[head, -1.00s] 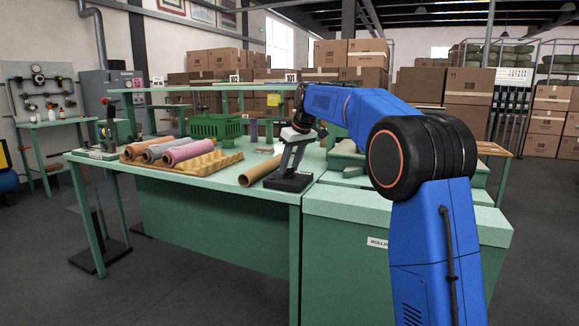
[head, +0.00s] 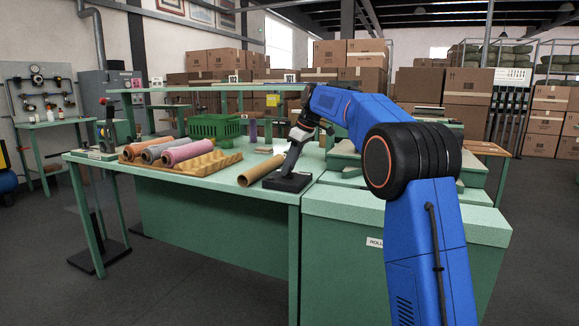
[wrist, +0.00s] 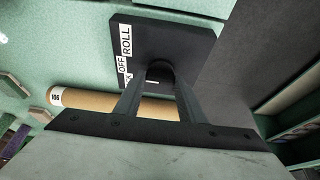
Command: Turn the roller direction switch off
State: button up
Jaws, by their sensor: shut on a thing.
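The roller direction switch is a flat black box (head: 296,184) on the green table's front right part. In the wrist view the black box (wrist: 150,38) carries white labels reading OFF and ROLL, with another label partly hidden. Its dark round knob (wrist: 160,70) sits between my two fingertips. My gripper (head: 284,172) reaches down to the box from above, tilted, and is shut on the knob. The fingers hide part of the knob and the labels, so its exact pointing direction is hard to tell.
A cardboard tube (head: 258,170) lies just left of the switch. A green cabinet (head: 410,225) stands on the right.

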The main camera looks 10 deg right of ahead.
jog(key=o, duration=1)
jog(key=shift+o, duration=0.2)
jog(key=shift+r, duration=0.1)
jog(key=v, duration=1.7)
jog(key=shift+d, duration=0.1)
